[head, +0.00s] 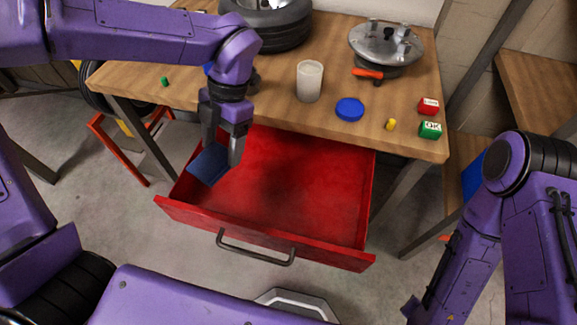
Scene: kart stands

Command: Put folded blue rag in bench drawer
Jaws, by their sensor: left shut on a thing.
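The folded blue rag (208,164) is in my left gripper (220,152), which is shut on it and points down over the left part of the open drawer. The red bench drawer (318,205) is pulled out from under the bench, and the part of its floor that shows is empty. Its dark handle (255,252) is on the front panel. I cannot tell whether the rag touches the drawer floor. My right arm is at the lower right, and its gripper fingers cannot be made out clearly.
The wooden bench top (260,105) holds a white cup (309,81), a blue lid (349,109), a red box (428,106), a green box (430,129), a tire (270,25) and a metal disc part (385,43). A red frame (118,150) stands left of the drawer.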

